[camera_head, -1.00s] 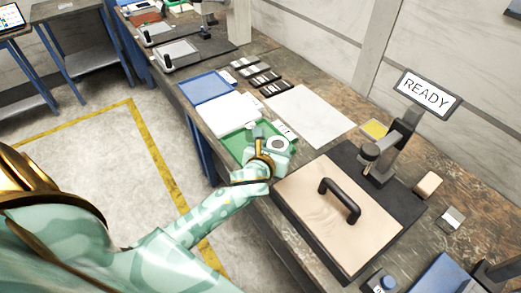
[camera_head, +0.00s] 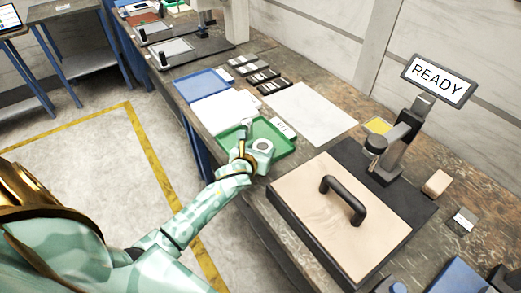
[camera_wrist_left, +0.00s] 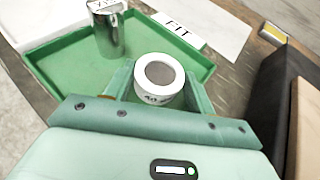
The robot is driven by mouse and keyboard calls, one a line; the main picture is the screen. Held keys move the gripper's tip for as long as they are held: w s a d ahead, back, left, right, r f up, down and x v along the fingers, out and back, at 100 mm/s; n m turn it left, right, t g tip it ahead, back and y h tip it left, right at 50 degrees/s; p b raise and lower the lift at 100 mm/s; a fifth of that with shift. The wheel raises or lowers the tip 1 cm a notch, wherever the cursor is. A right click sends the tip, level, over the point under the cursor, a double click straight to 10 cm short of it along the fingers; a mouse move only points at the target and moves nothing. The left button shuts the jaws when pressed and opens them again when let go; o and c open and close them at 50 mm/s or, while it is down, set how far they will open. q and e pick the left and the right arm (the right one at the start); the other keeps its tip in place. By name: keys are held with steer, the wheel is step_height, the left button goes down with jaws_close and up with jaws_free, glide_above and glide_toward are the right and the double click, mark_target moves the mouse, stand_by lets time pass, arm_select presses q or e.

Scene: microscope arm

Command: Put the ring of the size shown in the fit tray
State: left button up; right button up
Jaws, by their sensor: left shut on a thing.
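The green fit tray (camera_head: 283,150) lies on the bench, and a "FIT" label (camera_wrist_left: 180,29) stands at its edge in the left wrist view. My left gripper (camera_wrist_left: 158,88) is shut on a white ring (camera_wrist_left: 176,96) with a grey centre and partly hidden dark print. The ring also shows in the head view (camera_head: 264,146). It is over the tray's near part; I cannot tell whether it touches the floor. A shiny metal cylinder (camera_wrist_left: 108,35) stands upright in the tray, beside the ring and apart from it. My right gripper is not in view.
A wooden lid with a black handle (camera_head: 330,225) lies right of the tray. A stand with a "READY" screen (camera_head: 438,77) is behind it. A white sheet (camera_head: 310,113), a white tray (camera_head: 222,110) and a blue tray (camera_head: 202,84) lie nearby.

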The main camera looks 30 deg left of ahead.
arm_select(q)
steer(key=shift+s+f, duration=0.3)
steer(key=shift+f, duration=0.3)
steer(key=o, duration=1.2)
steer(key=shift+d+f+b, duration=0.15)
steer(key=shift+f+b, duration=0.05)
steer(key=shift+b, duration=0.1)
steer(key=shift+o, duration=0.2)
steer(key=shift+r, duration=0.35)
steer(key=shift+s+r+p, duration=0.2)
steer(key=shift+r+p, duration=0.1)
steer(key=shift+p, duration=0.2)
steer(key=p+v, duration=0.1)
steer(key=v, duration=0.2)
steer(key=p+v, duration=0.1)
steer(key=v, duration=0.2)
steer(key=p+v, duration=0.1)
steer(key=v, duration=0.2)
steer(key=shift+s+r, duration=0.15)
steer(key=shift+r, duration=0.4)
steer(key=shift+v, duration=0.8)
